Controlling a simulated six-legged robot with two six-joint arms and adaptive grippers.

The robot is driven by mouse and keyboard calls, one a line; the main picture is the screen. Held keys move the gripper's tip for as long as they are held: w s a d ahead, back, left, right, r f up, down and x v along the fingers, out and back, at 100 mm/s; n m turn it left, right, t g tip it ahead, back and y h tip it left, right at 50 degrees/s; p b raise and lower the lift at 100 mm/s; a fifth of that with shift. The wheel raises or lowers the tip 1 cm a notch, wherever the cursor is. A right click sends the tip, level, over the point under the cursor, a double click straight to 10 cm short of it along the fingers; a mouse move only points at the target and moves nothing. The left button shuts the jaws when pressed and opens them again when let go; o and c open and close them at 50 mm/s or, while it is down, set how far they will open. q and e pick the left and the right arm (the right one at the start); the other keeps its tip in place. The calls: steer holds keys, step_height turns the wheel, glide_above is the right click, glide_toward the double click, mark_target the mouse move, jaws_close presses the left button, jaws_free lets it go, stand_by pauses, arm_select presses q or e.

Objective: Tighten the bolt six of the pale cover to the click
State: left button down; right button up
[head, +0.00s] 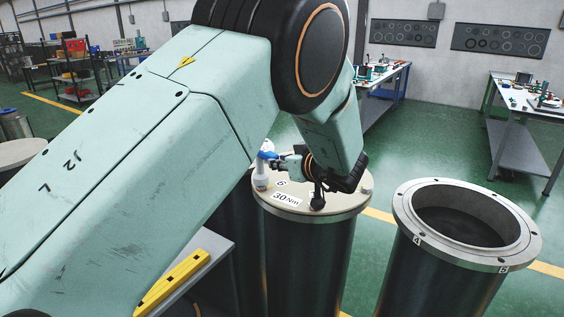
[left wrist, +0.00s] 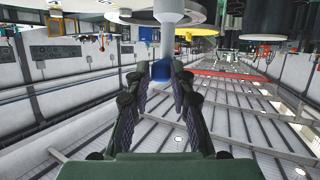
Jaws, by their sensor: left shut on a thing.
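The pale cover (head: 338,203) lies on a dark cylinder. A label reading 30 Nm (head: 286,199) and a number 6 are on its near edge. A tool with a whitish body (head: 261,177) and a blue part (head: 267,155) stands near the number 6, at the cover's left edge. My left gripper (head: 275,162) is shut on the tool's blue part. In the left wrist view my left gripper's fingers (left wrist: 163,80) close around the blue part (left wrist: 162,71), below a grey shaft (left wrist: 168,38). The bolt under the tool is hidden. My right gripper is not in view.
An open flanged cylinder (head: 408,213) stands to the right, with numbers on its rim. A grey surface with a yellow bar (head: 172,282) is at the lower left. Workbenches (head: 515,135) stand behind. Green floor is clear between them. My left arm hides much of the left side.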

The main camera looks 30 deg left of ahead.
arm_select(q)
steer(key=shift+f+b, duration=0.45)
steer(key=shift+f, duration=0.5)
stand_by(0.7)
steer(key=s+a+m+t+h, duration=0.1)
steer(key=m, duration=0.1)
steer(key=s+a+m+t+h, duration=0.1)
steer(key=m+t+h, duration=0.1)
steer(key=s+a+m+t+h, duration=0.1)
steer(key=s+t+h, duration=0.1)
steer(key=shift+f+m, duration=0.15)
steer(key=shift+m, duration=0.25)
stand_by(0.4)
steer(key=shift+s+a+m+t+h, duration=0.35)
steer(key=shift+a+m+h, duration=0.2)
steer(key=shift+m+h, duration=0.3)
steer(key=shift+s+a+m+t+h, duration=0.35)
steer(key=shift+a+m+h, duration=0.15)
steer(key=shift+m+h, duration=0.35)
steer(key=shift+d, duration=0.1)
steer(key=shift+s+a+m+t+h, duration=0.15)
steer(key=shift+a+m+h, duration=0.45)
steer(key=shift+h, duration=0.25)
steer(key=shift+s+a+m+t+h, duration=0.15)
steer(key=shift+a+m+h, duration=0.4)
steer(key=shift+h, duration=0.3)
stand_by(1.4)
